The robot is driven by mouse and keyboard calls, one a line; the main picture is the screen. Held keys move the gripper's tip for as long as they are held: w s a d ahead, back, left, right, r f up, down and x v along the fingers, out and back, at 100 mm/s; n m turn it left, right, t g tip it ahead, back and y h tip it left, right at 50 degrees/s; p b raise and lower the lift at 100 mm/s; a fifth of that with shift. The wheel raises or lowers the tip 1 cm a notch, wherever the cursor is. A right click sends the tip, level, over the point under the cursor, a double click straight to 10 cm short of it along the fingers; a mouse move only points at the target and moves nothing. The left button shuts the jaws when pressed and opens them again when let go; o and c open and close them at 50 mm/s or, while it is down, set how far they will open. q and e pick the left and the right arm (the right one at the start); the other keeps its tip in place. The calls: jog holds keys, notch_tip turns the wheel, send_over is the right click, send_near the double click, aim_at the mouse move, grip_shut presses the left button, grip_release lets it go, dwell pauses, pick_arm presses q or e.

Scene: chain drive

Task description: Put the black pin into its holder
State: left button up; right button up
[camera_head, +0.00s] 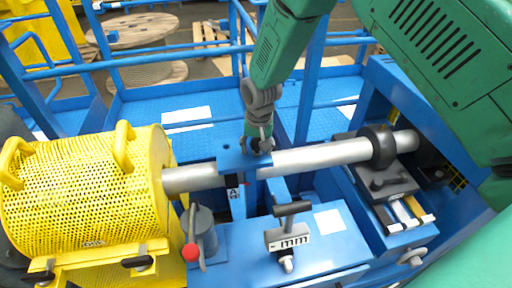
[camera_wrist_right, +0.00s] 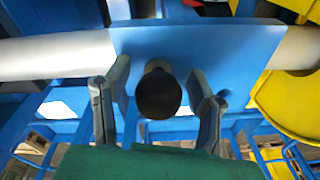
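The black pin (camera_wrist_right: 158,92) shows in the right wrist view as a dark round end, in front of the blue bracket plate (camera_wrist_right: 200,55). My right gripper (camera_wrist_right: 158,100) has its two fingers on either side of the pin, with a visible gap on each side. In the head view my right gripper (camera_head: 258,146) points down at the blue bracket (camera_head: 232,163) that sits over the silver shaft. The pin is mostly hidden there by the fingers. I cannot tell how deep the pin sits in the bracket. My left gripper is not in view.
The silver shaft (camera_head: 320,156) runs between the yellow mesh drum (camera_head: 85,185) and a black collar (camera_head: 380,146). A red-knobbed lever (camera_head: 190,252) and a T-handled block marked "mm" (camera_head: 288,238) stand in front. Blue railings (camera_head: 180,52) surround the back.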

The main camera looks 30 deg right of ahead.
jog(key=r, duration=0.4)
jog(key=s+r, duration=0.1)
jog(key=r, duration=0.6)
jog(key=shift+s+r, duration=0.15)
jog(key=shift+r, duration=0.25)
